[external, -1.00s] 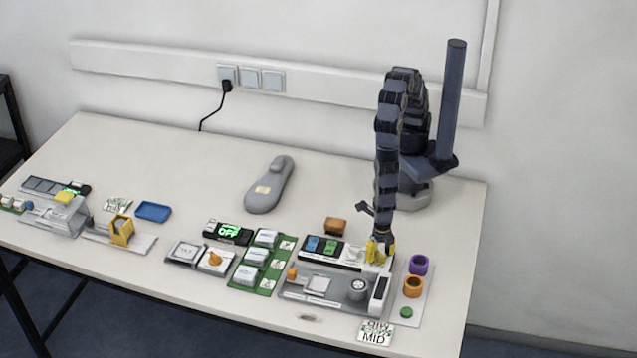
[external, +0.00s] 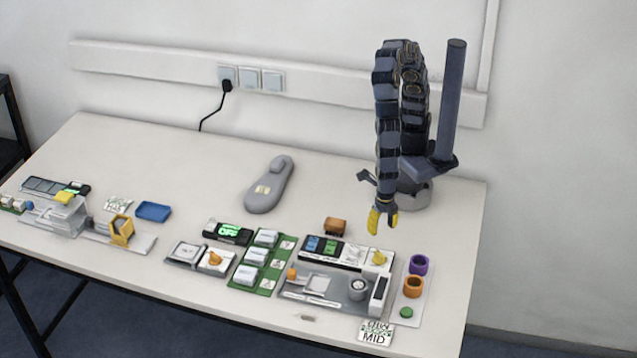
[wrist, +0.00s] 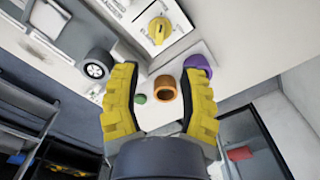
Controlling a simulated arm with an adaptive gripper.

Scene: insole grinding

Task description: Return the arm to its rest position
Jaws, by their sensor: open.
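My gripper (external: 382,220) has yellow fingers pointing down. It hangs in the air above the back edge of the grey machine (external: 333,284) at the right of the table. In the wrist view my gripper (wrist: 160,105) has its two yellow fingers well apart with nothing held between them. A yellow knob (external: 378,257) on the machine's white panel sits below the fingers, apart from them. The knob also shows at the top of the wrist view (wrist: 159,29).
A purple ring (external: 418,264), an orange ring (external: 413,287) and a green disc (external: 406,313) stand on a plate right of the machine. A brown block (external: 335,226) lies behind the machine. A grey insole-shaped piece (external: 268,187) lies on the open table (external: 330,185) at the back.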

